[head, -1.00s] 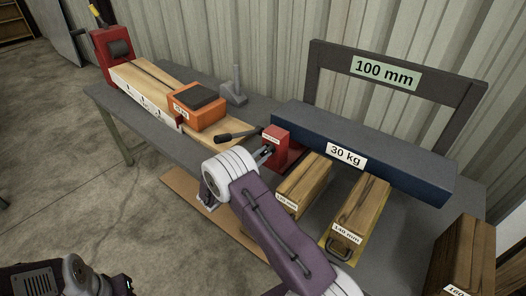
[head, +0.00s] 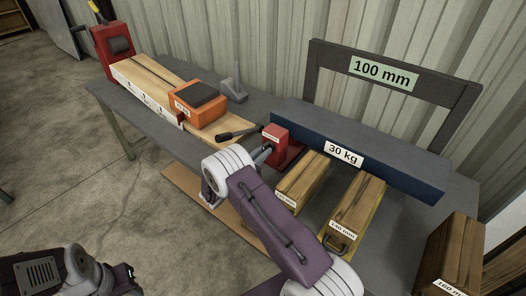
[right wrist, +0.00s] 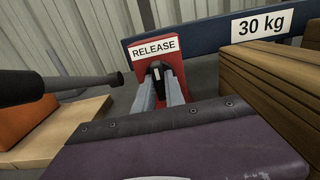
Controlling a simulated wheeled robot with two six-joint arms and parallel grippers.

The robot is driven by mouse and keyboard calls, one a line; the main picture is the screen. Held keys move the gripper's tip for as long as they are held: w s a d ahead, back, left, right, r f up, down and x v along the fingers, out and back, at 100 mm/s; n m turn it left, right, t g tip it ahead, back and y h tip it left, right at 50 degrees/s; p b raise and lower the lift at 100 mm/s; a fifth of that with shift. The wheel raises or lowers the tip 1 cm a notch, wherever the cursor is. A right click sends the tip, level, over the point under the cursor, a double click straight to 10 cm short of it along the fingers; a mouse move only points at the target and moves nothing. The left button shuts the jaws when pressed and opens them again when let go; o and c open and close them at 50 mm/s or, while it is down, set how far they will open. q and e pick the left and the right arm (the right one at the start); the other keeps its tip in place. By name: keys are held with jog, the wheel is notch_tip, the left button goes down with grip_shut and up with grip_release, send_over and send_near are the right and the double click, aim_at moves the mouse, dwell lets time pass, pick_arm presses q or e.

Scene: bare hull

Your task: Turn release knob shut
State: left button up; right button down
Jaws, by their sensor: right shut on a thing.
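The release knob (right wrist: 156,68) is a small dark piece on the front of a red block (right wrist: 160,58) with a RELEASE label. The red block (head: 275,139) also shows in the head view, by the left end of the blue 30 kg beam. My right gripper (right wrist: 160,84) is shut on the knob, with one grey finger on each side. In the head view my right gripper (head: 262,153) is small and partly hidden by its own wrist. My left gripper (head: 127,274) is at the bottom left, away from the bench, and its jaws are unclear.
A black-handled lever (head: 238,132) sticks out left of the red block. The blue beam (head: 397,172) and wooden blocks (head: 356,212) stand close on the right. An orange block (head: 197,105) rests on a timber at left.

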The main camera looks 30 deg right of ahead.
dwell(0.5)
jog(key=c, duration=1.4)
grip_release()
jog(key=shift+a, duration=0.1)
jog(key=v, duration=0.9)
